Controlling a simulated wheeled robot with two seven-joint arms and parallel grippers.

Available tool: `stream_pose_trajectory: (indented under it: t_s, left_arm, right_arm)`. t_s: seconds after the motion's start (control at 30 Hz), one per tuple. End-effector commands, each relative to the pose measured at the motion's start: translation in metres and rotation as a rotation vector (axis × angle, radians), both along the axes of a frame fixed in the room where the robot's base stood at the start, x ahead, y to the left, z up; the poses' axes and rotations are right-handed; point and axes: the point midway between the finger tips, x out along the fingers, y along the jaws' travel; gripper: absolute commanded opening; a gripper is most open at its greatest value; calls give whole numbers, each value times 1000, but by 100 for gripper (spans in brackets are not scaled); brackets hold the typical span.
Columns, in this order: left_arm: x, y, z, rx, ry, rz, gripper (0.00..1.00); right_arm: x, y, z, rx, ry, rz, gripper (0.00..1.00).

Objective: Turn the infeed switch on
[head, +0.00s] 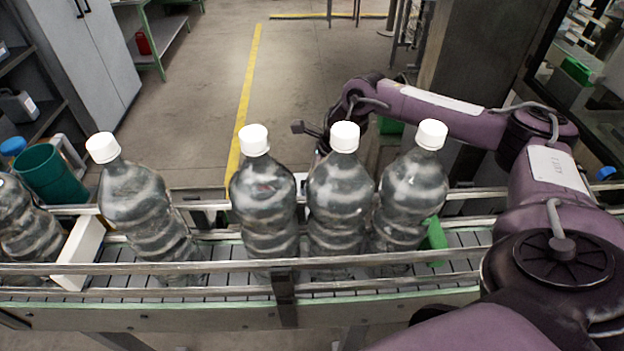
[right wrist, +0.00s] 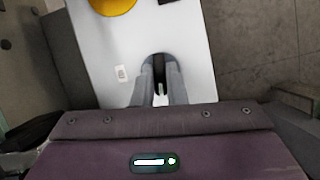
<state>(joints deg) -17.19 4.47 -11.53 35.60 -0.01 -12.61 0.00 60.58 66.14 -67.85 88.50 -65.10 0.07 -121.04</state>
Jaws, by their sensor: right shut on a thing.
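A white panel (right wrist: 100,45) fills the upper middle of the right wrist view. My right gripper (right wrist: 160,68) reaches onto it with its two grey fingers closed around a dark round knob (right wrist: 158,58), which I take to be the infeed switch. The fingers hide most of the knob, and I cannot read which way it is turned. In the head view my right arm reaches over behind the conveyor, and its gripper end is largely hidden behind the bottles. My left gripper is not in view.
A yellow round part (right wrist: 114,4) and a small white plate (right wrist: 121,73) are on the panel near the knob. Clear bottles with white caps (head: 254,140) stand on the conveyor (head: 225,252) between metal rails. A green bin (head: 50,174) stands at the left.

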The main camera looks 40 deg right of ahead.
Motion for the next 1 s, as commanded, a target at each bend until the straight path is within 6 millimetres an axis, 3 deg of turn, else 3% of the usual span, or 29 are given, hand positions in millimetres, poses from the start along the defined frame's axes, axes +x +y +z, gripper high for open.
stream_pose_trajectory:
  t_s: [0.5,1.0]
  left_arm:
    - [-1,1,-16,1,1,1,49]
    - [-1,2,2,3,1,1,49]
  right_arm:
    - [-1,3,0,1,-4,-478,0]
    - [-1,6,5,1,-3,-953,0]
